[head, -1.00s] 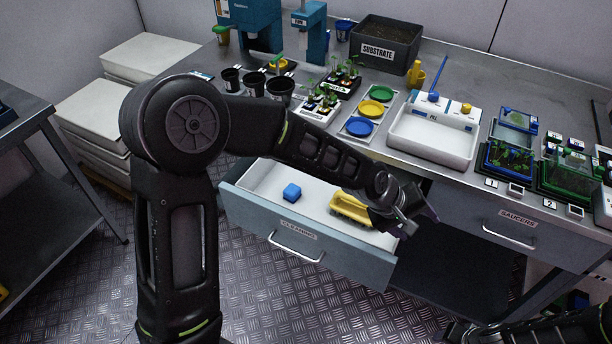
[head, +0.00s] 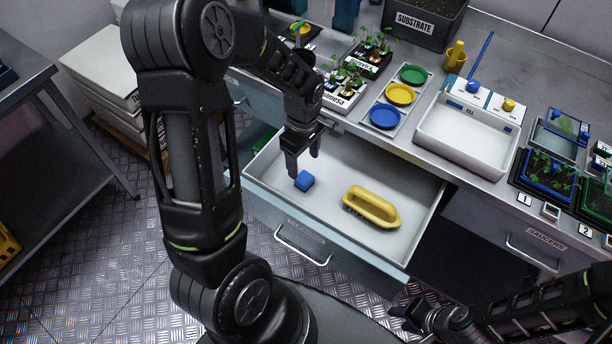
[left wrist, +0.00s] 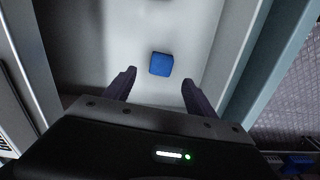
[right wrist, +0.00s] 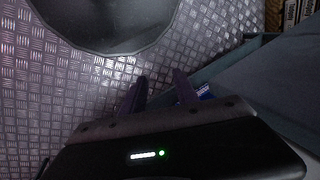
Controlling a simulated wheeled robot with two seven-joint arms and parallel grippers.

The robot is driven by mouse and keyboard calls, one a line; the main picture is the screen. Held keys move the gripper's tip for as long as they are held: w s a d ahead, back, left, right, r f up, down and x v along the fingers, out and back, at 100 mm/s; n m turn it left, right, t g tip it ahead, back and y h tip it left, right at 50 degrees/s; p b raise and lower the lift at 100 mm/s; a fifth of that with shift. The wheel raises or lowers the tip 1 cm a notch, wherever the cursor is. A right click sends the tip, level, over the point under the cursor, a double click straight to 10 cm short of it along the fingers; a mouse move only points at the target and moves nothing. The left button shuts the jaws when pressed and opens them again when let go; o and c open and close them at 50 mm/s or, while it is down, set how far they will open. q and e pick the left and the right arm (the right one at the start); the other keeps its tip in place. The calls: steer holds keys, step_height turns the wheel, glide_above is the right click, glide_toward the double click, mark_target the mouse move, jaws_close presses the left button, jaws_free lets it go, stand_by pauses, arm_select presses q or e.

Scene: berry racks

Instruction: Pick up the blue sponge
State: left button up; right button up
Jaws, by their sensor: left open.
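The blue sponge (head: 304,181) is a small blue block on the white floor of the open drawer (head: 345,242) labelled CLEANING. My left gripper (head: 303,163) points down into the drawer, open and empty, close above the sponge. In the left wrist view the sponge (left wrist: 161,64) lies beyond the two fingertips (left wrist: 158,77), roughly centred between them; the fingers do not hold it. My right gripper (right wrist: 160,82) is open and empty, low over the floor in front of the bench, away from the drawer.
A yellow brush (head: 371,206) lies in the same drawer, right of the sponge. The drawer walls stand around both. The bench above holds a saucer tray (head: 378,128), seedling pots, and a white basin (head: 465,140). A closed SAUCERS drawer (head: 528,244) is at right.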

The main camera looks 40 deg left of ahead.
mark_target(304, 177)
arm_select(q)
steer(key=shift+f, duration=1.35)
steer(key=shift+f, duration=0.1)
step_height(304, 177, down, 4)
steer(key=shift+s+d+f+p, duration=0.15)
steer(key=shift+p, duration=0.7)
steer(key=shift+f, duration=0.35)
steer(key=shift+c, duration=0.5)
steer(key=c, duration=1.3)
steer(key=shift+r, duration=0.15)
